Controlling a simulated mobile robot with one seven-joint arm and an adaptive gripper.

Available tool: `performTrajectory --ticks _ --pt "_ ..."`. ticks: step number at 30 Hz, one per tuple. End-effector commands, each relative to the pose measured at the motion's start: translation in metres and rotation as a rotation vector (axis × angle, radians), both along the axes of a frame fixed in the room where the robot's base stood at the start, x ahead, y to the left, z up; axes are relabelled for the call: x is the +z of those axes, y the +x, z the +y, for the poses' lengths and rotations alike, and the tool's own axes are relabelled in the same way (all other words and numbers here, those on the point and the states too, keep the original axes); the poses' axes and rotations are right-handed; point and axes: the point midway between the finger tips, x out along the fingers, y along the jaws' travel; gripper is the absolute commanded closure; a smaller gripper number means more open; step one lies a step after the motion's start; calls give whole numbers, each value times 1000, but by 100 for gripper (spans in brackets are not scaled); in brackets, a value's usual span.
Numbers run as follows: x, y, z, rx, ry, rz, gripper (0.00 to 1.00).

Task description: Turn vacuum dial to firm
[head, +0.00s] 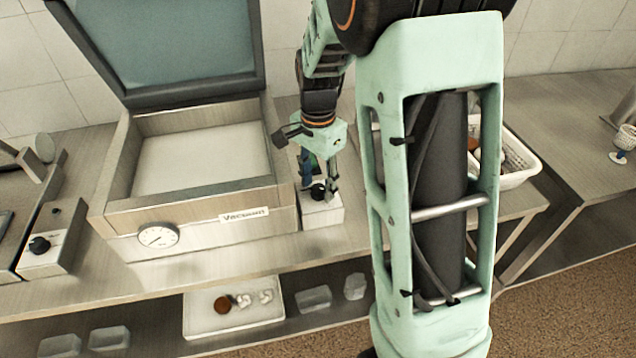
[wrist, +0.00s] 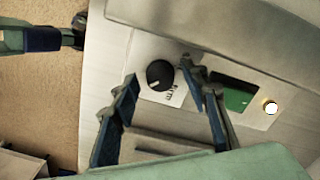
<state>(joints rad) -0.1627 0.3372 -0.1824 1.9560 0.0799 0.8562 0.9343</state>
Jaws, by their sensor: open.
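The vacuum dial, a black round knob (wrist: 160,75), sits on a pale control panel beside the vacuum machine (head: 115,215). A light pointer mark shows on the knob, and a label reading "Firm" (wrist: 175,95) lies beside it. In the head view the knob (head: 319,191) is on a small white box at the machine's right. My gripper (wrist: 160,83) is open, with a finger on either side of the knob's near side. In the head view my gripper (head: 318,183) points down over the box. I cannot tell whether a finger touches the knob.
A green screen (wrist: 233,97) and a round white button (wrist: 270,106) are on the panel. The machine's lid (head: 165,45) stands open. A round gauge (head: 158,236) is on its front. Another black knob (head: 39,245) is at far left. A white basket (head: 520,160) stands behind my arm.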

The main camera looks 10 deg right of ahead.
Motion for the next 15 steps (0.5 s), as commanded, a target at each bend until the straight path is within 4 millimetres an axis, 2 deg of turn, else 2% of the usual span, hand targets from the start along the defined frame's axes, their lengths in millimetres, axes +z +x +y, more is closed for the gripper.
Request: performTrajectory --ticks 15 --pt "97 1 0 0 0 -6 58"
